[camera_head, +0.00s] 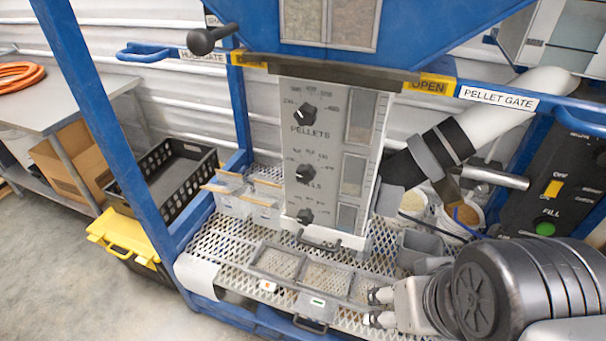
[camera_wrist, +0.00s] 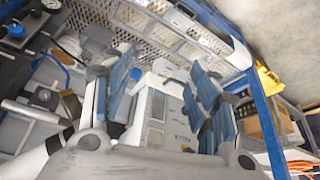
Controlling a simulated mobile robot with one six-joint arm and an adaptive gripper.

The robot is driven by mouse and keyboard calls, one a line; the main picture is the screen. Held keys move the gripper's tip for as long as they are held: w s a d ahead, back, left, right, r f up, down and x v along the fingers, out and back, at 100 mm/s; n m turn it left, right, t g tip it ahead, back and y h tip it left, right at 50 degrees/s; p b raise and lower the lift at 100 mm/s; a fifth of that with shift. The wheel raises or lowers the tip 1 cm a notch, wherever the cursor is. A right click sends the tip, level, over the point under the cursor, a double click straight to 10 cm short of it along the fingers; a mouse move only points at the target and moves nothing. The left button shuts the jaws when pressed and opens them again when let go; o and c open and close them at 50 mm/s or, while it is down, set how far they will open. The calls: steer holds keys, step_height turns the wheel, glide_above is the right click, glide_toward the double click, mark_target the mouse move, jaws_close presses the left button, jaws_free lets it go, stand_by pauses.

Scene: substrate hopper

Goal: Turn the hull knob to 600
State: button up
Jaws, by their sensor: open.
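The hull knob (camera_head: 305,171) is the dark middle knob on the grey control panel (camera_head: 291,195). The lettering under it is partly readable, ending in "LLS". Its scale numbers and pointer are too small to read surely. A pellets knob (camera_head: 307,114) sits above it and a third knob (camera_head: 305,216) below. My gripper (camera_head: 375,308) is open and empty, low and right of the panel, apart from the knobs. In the wrist view my gripper (camera_wrist: 162,70) shows two blue-padded fingers spread wide. The panel (camera_wrist: 178,88) shows inverted between them, its knobs hidden or indistinct.
A mesh shelf (camera_head: 225,245) with clear trays (camera_head: 275,262) lies below the panel. Blue frame posts (camera_head: 105,120) stand left. A black crate (camera_head: 160,180) and yellow-lidded box (camera_head: 120,235) are left.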

steer(key=w+r+n+g+h+p, duration=0.45)
steer(key=n+h+p, duration=0.45)
steer(key=n+p, duration=0.6)
steer(key=n+t+y+p, duration=0.3)
steer(key=n+t+p, duration=1.2)
steer(key=n, duration=1.3)
glide_toward(304, 177)
steer(key=shift+t, duration=0.95)
steer(key=x, duration=0.3)
steer(key=f+x, duration=0.1)
steer(key=x, duration=0.5)
steer(key=shift+d+f+b, duration=0.25)
steer(key=shift+f+b, duration=0.05)
steer(key=shift+c, duration=0.5)
